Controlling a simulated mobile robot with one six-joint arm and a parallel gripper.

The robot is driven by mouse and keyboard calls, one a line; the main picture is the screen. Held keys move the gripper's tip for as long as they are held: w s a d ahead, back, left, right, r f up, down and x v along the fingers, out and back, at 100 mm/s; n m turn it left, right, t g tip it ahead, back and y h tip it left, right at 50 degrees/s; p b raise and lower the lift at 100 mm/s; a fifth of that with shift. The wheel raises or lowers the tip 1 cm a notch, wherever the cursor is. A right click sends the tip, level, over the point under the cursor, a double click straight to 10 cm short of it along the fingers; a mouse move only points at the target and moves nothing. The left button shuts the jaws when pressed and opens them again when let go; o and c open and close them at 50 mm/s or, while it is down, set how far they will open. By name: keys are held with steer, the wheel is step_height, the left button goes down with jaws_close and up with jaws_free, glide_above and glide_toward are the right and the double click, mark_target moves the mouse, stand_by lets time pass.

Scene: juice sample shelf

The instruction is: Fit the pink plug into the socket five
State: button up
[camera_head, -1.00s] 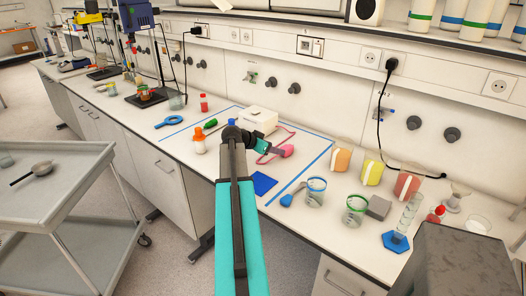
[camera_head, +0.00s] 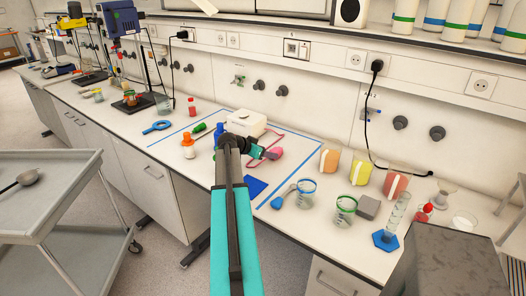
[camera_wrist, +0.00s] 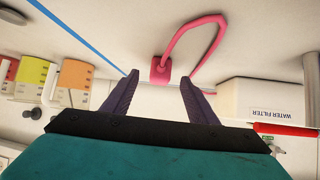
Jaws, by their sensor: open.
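The pink plug (camera_head: 277,152) lies on the bench, with its pink cord looping back toward a white box. In the wrist view the plug (camera_wrist: 160,71) shows just beyond and between my fingertips, its cord curving off to the right. My gripper (camera_head: 266,154) is low over the bench beside the plug. Its two dark fingers (camera_wrist: 158,80) are apart with nothing held. The white box (camera_head: 246,122) reads "WATER FILTER" in the wrist view (camera_wrist: 277,100). Wall sockets show along the panel, one (camera_head: 480,83) free at the right; no number is readable, so I cannot tell which is five.
Blue tape (camera_head: 300,184) frames the area around the plug. Orange (camera_head: 328,160), yellow and red containers, beakers (camera_head: 305,193) and a grey block stand to the right. A black cord (camera_head: 367,125) hangs from an occupied socket (camera_head: 378,66). A grey cart (camera_head: 65,200) stands at left.

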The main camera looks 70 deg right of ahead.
mark_target(273, 151)
steer(key=b+x, duration=0.1)
steer(key=x, duration=0.1)
steer(key=shift+s+d+f, duration=0.1)
steer(key=shift+d+f, duration=0.1)
steer(key=shift+f, duration=0.1)
steer(key=shift+b+x, duration=1.1)
steer(key=shift+x, duration=0.1)
jaws_close()
steer(key=shift+r+p, duration=0.35)
steer(key=shift+r, duration=2.2)
steer(key=shift+r, duration=0.1)
